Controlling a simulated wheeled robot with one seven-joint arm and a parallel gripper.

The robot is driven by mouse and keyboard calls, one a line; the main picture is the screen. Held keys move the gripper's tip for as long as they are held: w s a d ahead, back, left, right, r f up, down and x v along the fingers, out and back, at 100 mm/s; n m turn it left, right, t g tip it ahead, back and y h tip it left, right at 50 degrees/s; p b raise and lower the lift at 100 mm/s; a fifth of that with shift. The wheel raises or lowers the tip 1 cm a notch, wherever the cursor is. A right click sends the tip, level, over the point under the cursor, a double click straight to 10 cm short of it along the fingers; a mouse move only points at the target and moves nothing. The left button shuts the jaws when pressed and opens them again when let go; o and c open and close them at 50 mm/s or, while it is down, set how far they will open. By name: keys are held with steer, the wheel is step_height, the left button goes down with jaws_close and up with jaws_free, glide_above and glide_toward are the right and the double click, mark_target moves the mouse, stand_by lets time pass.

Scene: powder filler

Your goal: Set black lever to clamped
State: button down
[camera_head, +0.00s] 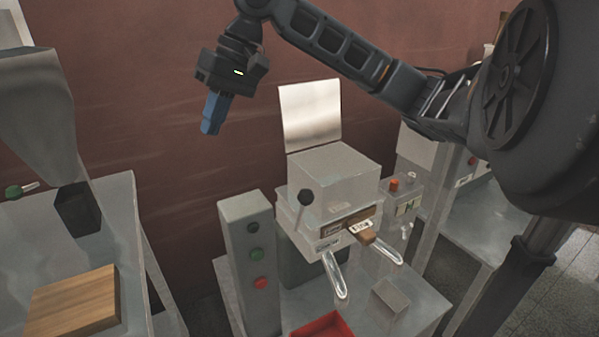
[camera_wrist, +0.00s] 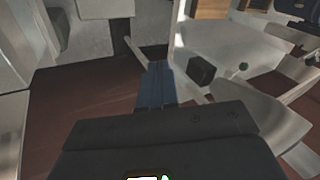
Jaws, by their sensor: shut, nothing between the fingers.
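The black lever (camera_head: 305,198) is a round black knob on a thin metal rod. It stands nearly upright, leaning slightly, at the left front of the grey boxy machine (camera_head: 335,170) in the head view. My gripper (camera_head: 208,131) has blue fingers that are shut and empty. It hangs in the air above and to the left of the lever, well apart from it. In the wrist view the blue fingers (camera_wrist: 156,88) are together, and I cannot make out the lever there.
A grey post (camera_head: 250,260) with green and red buttons stands left of the machine. A red tray (camera_head: 322,327) lies in front. Two clear handle-like loops (camera_head: 335,275) stick out forward. A wooden block (camera_head: 72,302) rests on the left table. A raised metal plate (camera_head: 310,115) stands behind.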

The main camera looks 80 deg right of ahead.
steer(key=s+d+m+g, duration=0.1)
steer(key=s+d+g, duration=0.1)
steer(key=s, duration=0.4)
steer(key=s+d+r+m+g+h, duration=0.1)
steer(key=s+d+m+g, duration=0.1)
steer(key=s+d, duration=0.3)
steer(key=shift+s+d+r+g+h, duration=0.15)
steer(key=shift+s+d+g+h, duration=0.2)
steer(key=shift+s, duration=0.7)
steer(key=shift+a, duration=0.1)
steer(key=s+a+f, duration=0.2)
steer(key=a+f, duration=0.2)
steer(key=f, duration=0.8)
steer(key=shift+a+p, duration=0.15)
steer(key=shift+p, duration=0.3)
steer(key=shift+f, duration=0.1)
